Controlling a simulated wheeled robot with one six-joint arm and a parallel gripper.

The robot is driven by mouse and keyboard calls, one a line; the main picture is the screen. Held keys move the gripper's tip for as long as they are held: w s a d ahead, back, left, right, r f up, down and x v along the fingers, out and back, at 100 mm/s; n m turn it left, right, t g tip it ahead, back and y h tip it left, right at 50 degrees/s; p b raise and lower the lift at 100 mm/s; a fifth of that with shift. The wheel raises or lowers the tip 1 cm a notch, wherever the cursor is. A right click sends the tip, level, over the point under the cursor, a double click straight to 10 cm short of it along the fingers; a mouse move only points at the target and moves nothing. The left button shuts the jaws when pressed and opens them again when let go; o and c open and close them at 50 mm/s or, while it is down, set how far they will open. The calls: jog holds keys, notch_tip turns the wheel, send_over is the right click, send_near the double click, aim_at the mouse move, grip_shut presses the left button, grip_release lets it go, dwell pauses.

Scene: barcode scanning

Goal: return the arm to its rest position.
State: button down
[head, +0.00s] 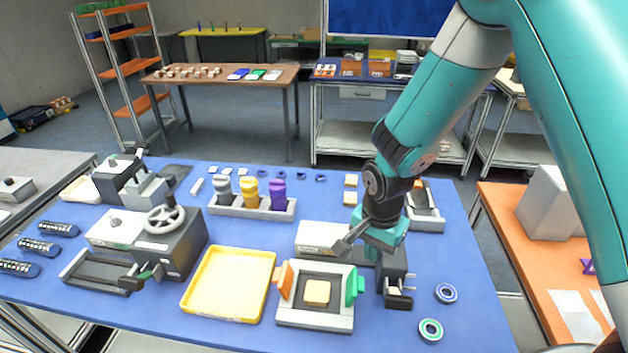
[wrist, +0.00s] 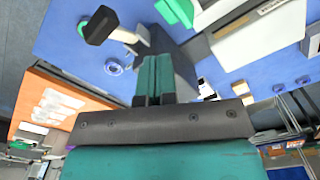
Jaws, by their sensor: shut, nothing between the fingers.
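My teal arm reaches down from the upper right in the head view. Its end, my gripper (head: 348,240), hangs above the right half of the blue table (head: 455,210). In the wrist view my gripper (wrist: 154,62) shows two teal fingers pressed together with nothing between them. Just below my gripper in the head view is a white-grey fixture (head: 315,320) with orange and green side clamps and a tan block (head: 317,292) in it. A dark block device (head: 394,275) stands to the right of the fixture. Its lower part is clear; my arm hides some of its surroundings.
A yellow tray (head: 228,284) lies left of the fixture. Behind are a holder with grey, yellow and purple pieces (head: 278,194) and a machine with a handwheel (head: 165,217). Two rings (head: 430,330) lie at the right front. An orange table (head: 520,235) stands at right.

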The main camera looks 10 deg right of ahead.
jog(key=s+a+r+n+y+b, duration=0.2)
jog(key=s+r+n+b, duration=0.3)
jog(key=s+n, duration=0.3)
jog(key=s+a+r+n+y+b, duration=0.2)
jog(key=s+r+n+b, duration=0.3)
jog(key=s, duration=0.5)
jog(key=a+r+n, duration=0.1)
jog(key=r+n, duration=0.1)
jog(key=n, duration=0.1)
jog(key=shift+s+n+b, duration=0.2)
jog(key=shift+n+b, duration=0.2)
